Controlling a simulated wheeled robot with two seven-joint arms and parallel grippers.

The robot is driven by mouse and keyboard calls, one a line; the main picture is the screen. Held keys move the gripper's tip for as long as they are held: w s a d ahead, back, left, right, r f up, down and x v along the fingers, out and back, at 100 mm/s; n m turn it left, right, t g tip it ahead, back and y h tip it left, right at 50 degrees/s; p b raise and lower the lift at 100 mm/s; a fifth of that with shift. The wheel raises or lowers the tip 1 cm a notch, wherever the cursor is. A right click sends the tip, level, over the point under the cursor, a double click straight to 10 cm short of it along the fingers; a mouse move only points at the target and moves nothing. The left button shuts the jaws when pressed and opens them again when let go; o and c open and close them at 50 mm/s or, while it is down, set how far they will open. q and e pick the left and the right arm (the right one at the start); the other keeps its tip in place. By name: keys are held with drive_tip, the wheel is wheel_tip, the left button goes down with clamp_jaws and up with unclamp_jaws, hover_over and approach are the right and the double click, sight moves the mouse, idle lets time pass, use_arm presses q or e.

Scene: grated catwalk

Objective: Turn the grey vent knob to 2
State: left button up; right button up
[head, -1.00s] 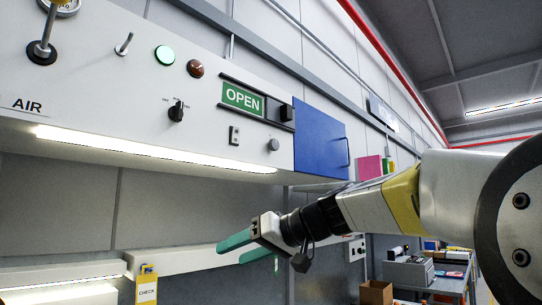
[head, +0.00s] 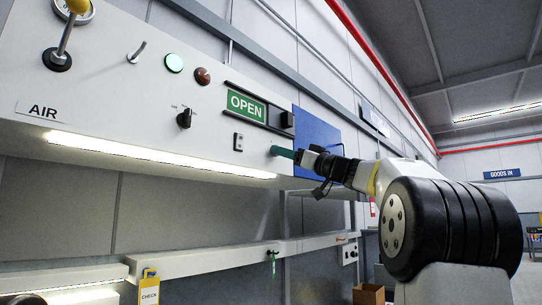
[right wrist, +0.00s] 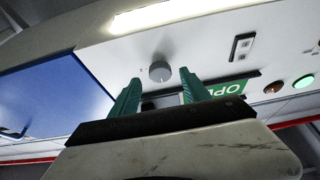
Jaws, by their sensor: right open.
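The grey vent knob (right wrist: 160,72) is a small round knob on the white panel. In the right wrist view it shows between and just beyond the tips of my two green fingers, which stand apart with a gap on each side. I cannot tell which number it points at. In the head view my right gripper (head: 280,152) covers the place of the knob, at the panel's lower right. The right gripper (right wrist: 160,88) is open and holds nothing. My left gripper is not in view.
The white panel also carries a black rotary knob (head: 184,118), a green OPEN sign slider (head: 246,105), a rocker switch (head: 238,142), a green lamp (head: 174,62), a brown lamp (head: 202,76) and a yellow-topped lever (head: 66,38). A blue door (head: 312,130) is right of it.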

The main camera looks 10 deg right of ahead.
drive_tip(key=shift+x, duration=1)
clamp_jaws()
drive_tip(key=shift+a+m+h, duration=0.1)
drive_tip(key=shift+m+h, duration=0.3)
drive_tip(key=shift+m, duration=0.2)
drive_tip(key=shift+s+a+r+m+h, duration=0.1)
drive_tip(key=shift+m+h, duration=1.35)
drive_tip(key=shift+m, duration=2.1)
drive_tip(key=shift+s+r+m+h, duration=0.1)
drive_tip(key=shift+m+h, duration=1.3)
drive_tip(key=shift+m, duration=2.1)
drive_tip(key=shift+a+r+m+h, duration=0.1)
drive_tip(key=shift+m+h, duration=1.35)
drive_tip(key=shift+m, duration=2.1)
